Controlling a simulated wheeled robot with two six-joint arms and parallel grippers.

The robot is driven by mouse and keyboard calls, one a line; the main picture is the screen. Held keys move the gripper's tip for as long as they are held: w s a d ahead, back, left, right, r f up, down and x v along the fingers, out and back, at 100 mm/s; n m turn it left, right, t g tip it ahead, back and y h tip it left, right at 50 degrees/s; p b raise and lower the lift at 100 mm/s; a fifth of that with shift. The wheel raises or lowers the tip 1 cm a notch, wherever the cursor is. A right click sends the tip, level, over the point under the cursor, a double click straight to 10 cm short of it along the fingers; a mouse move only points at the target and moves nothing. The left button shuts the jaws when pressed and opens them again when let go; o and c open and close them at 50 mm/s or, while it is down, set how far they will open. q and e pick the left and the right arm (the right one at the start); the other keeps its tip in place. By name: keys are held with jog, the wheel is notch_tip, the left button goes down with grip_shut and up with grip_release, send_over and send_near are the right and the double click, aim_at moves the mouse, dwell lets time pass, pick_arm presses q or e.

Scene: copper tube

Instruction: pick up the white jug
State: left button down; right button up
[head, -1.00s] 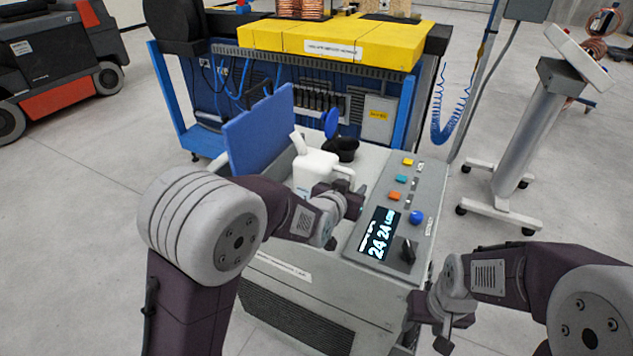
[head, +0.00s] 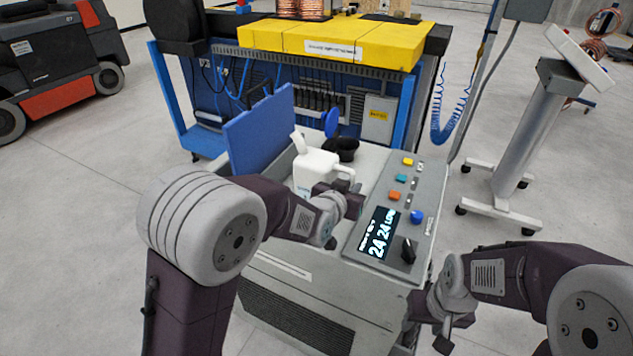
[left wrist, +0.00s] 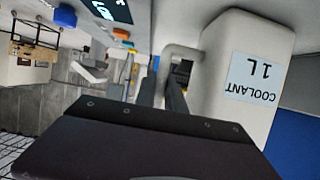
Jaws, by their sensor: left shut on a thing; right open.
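The white jug (head: 313,170) stands upright on the pale top of the grey machine, its spout up at the left and its handle at the right. In the left wrist view the jug (left wrist: 232,110) shows a label reading COOLANT 1 L, upside down, with its handle (left wrist: 180,52) beside the fingers. My left gripper (head: 350,196) is at the jug's handle side and is shut on the handle; the exact contact is partly hidden. My right gripper (head: 432,325) is open and empty, low at the front right of the machine.
A control panel (head: 398,215) with buttons and a display is right of the jug. A black filler opening with a blue cap (head: 331,124) is behind it. An upright blue lid (head: 260,130) is at the left. A yellow-topped bench (head: 330,42) stands behind.

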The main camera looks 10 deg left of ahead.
pick_arm(q)
jog(key=shift+f, duration=0.1)
dwell(0.5)
jog(key=shift+w+r, duration=0.1)
jog(key=shift+r, duration=0.35)
notch_tip(320, 180, up, 10)
jog(key=shift+f+p, duration=0.2)
jog(key=shift+p, duration=1.05)
notch_tip(320, 180, up, 17)
jog(key=p, duration=1.6)
notch_tip(320, 180, down, 2)
jog(key=shift+w+f+b, duration=0.1)
jog(key=shift+b, duration=0.7)
